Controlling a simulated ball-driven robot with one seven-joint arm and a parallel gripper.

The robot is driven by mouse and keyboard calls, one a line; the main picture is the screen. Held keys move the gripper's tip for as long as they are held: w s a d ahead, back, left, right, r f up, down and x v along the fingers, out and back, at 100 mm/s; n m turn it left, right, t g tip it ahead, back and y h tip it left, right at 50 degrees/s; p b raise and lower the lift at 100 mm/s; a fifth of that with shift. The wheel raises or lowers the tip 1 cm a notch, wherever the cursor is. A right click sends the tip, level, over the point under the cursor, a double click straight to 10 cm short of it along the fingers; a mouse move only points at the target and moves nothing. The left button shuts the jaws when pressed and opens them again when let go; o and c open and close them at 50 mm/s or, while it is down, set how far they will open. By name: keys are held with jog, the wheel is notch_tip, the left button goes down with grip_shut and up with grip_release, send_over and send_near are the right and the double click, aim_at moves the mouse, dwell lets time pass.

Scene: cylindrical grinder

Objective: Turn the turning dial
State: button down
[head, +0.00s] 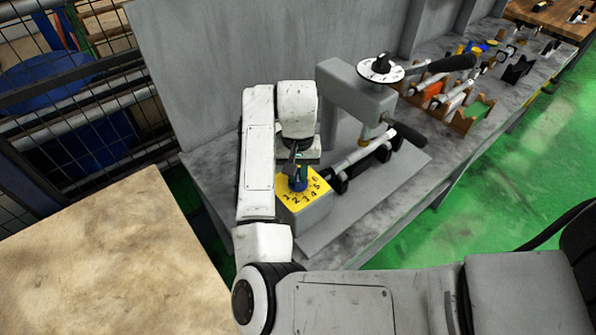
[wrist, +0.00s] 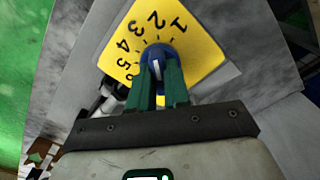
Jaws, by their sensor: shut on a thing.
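The turning dial is a blue knob (wrist: 157,56) on a yellow plate (wrist: 190,32) marked with the numbers 1 to 6. In the head view the yellow plate (head: 312,197) tops a grey block on the bench, and the blue knob (head: 298,183) is partly covered by my gripper. My gripper (wrist: 158,67) has green fingers that are shut on the blue knob from both sides. In the head view my gripper (head: 299,172) points down onto the knob. A white pointer line on the knob shows between the fingers; which number it faces is unclear.
A grey grinder head with a white disc (head: 380,68) and black knob stands behind right of the dial. A shaft with a black handle (head: 408,134) lies close on the right. A wire fence (head: 70,110) is at left, a wooden tabletop (head: 110,260) in front left.

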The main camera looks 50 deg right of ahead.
aim_at(298, 174)
jog(key=shift+m, duration=0.6)
jog(key=c, duration=1.1)
grip_release()
notch_tip(298, 174, up, 11)
jog(key=shift+f+p, duration=0.1)
jog(key=shift+p, duration=0.45)
